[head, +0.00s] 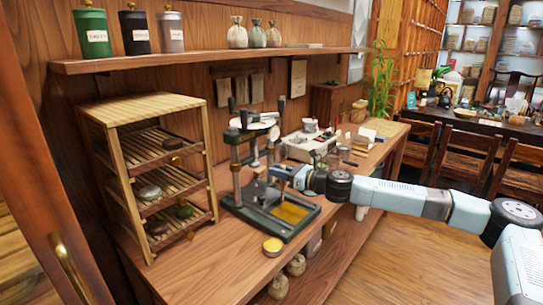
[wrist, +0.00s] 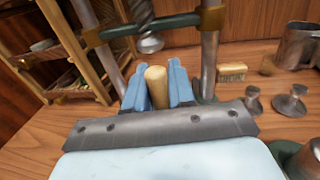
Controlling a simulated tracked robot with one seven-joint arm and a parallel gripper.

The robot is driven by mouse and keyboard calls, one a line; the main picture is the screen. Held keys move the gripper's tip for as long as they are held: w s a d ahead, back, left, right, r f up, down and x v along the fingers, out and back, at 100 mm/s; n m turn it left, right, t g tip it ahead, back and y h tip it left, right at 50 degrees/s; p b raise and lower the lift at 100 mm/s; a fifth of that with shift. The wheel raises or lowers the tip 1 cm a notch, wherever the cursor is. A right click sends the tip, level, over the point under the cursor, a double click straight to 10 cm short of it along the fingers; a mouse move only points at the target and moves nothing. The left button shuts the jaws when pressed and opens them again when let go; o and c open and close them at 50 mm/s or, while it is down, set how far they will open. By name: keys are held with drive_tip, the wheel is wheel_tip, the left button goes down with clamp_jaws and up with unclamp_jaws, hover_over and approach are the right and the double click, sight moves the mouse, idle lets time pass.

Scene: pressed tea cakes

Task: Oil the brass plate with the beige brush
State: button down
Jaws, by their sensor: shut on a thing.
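My gripper (head: 280,173) is at the press, above its base; in the wrist view its blue fingers (wrist: 158,88) are shut on a beige rounded handle (wrist: 156,86), which I take for the beige brush. Its bristles are hidden there. In the head view the held brush is too small to make out clearly. The brass plate (head: 290,213) lies flat and golden in the dark green base of the press (head: 247,212). My gripper is above and behind the plate, apart from it. The plate is not visible in the wrist view.
A yellow-topped tin (head: 273,245) stands on the bench before the press. A slatted rack (head: 118,166) with dark cakes stands left. Press posts rise close beside my fingers. Another small brush (wrist: 232,70) and metal pieces (wrist: 291,98) lie right in the wrist view.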

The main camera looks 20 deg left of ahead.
wheel_tip(320, 180, up, 7)
drive_tip(key=shift+r, duration=0.2)
idle(0.4)
drive_tip(key=shift+s, duration=0.1)
idle(0.6)
